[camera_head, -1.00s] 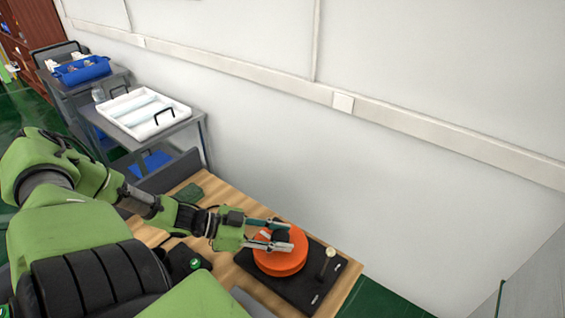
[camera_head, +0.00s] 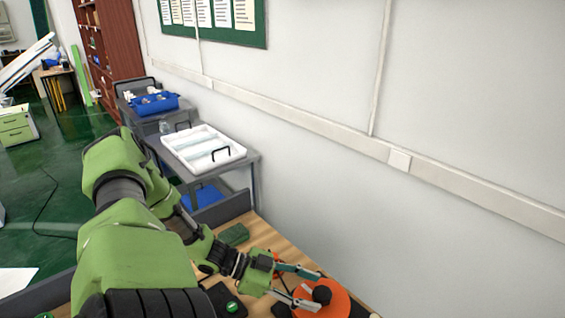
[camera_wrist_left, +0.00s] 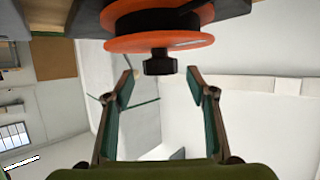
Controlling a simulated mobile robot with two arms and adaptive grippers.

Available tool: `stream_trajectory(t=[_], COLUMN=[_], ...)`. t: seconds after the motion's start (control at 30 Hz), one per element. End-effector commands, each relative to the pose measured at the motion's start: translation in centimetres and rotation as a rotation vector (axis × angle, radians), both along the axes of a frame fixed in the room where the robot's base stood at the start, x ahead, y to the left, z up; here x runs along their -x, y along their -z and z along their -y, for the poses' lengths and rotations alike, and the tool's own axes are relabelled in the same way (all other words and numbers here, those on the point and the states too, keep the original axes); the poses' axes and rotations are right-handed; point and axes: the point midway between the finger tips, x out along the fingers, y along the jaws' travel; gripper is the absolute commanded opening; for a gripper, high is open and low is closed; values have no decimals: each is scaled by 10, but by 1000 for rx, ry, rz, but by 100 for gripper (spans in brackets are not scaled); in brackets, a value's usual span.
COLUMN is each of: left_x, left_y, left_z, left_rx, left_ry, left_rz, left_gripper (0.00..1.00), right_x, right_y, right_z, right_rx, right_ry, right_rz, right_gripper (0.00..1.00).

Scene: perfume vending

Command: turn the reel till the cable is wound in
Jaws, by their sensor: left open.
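The orange reel (camera_head: 338,303) with a black knob (camera_head: 321,294) on top is at the bottom edge of the head view, partly cut off. My left gripper (camera_head: 317,289) is open, with its fingers on either side of the knob. In the left wrist view, the knob (camera_wrist_left: 160,63) stands between the open fingertips (camera_wrist_left: 161,72), with visible gaps on both sides. The reel's orange flange (camera_wrist_left: 160,43) is just beyond them, with a black band between two flanges. A small orange strip (camera_head: 277,259) shows beside the gripper; I cannot tell whether it is cable. My right gripper is out of view.
The reel is on a wooden table (camera_head: 285,250) against a white wall, with a green item (camera_head: 232,235) on it. Behind stand a grey cart with a white tray (camera_head: 203,148) and another with a blue bin (camera_head: 155,104).

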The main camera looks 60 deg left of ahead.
Motion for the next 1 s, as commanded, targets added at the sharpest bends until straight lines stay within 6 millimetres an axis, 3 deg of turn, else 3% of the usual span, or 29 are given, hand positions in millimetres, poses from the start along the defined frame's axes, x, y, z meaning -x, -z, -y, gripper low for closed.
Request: stream_trajectory(t=[0.5,1.0], left_x=[51,57], left_y=[-28,-32], left_z=[-44,-49], left_rx=[-4,-1], left_ry=[-2,-1], left_rz=[2,2], left_gripper=[52,52], right_x=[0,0], right_y=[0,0], right_z=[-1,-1], right_rx=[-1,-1], right_ry=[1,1], right_rz=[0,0], right_gripper=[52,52])
